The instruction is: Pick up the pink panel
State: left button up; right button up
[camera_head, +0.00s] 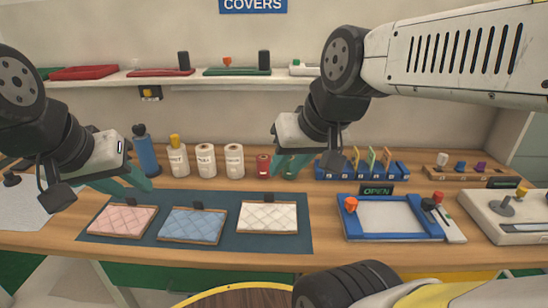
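The pink panel (123,220) is a quilted pad with a dark tab at its back edge. It lies flat at the left end of a dark blue mat (235,242) on the wooden table. My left gripper (138,187) is above and behind it, near the mat's back left corner; its teal fingers look apart and empty. My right gripper (284,170) hangs behind the white panel (268,217), near small bottles; its teal fingers look apart and hold nothing visible. A blue panel (193,225) lies between the pink and white ones.
Blue and white bottles (206,161) stand behind the mat. A blue-framed tray (390,217) with an "OPEN" sign and a joystick box (510,215) are at the right. A shelf (125,80) with coloured trays runs along the wall. The mat's front strip is bare.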

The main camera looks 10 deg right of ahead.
aim_at(131, 220)
jog(key=i+j, duration=0.15)
jog(key=j, duration=0.2)
jog(key=i+j+u, duration=0.15)
jog(key=j, duration=0.25)
jog(key=i+j, duration=0.1)
jog(key=j, duration=0.25)
jog(key=u, duration=0.05)
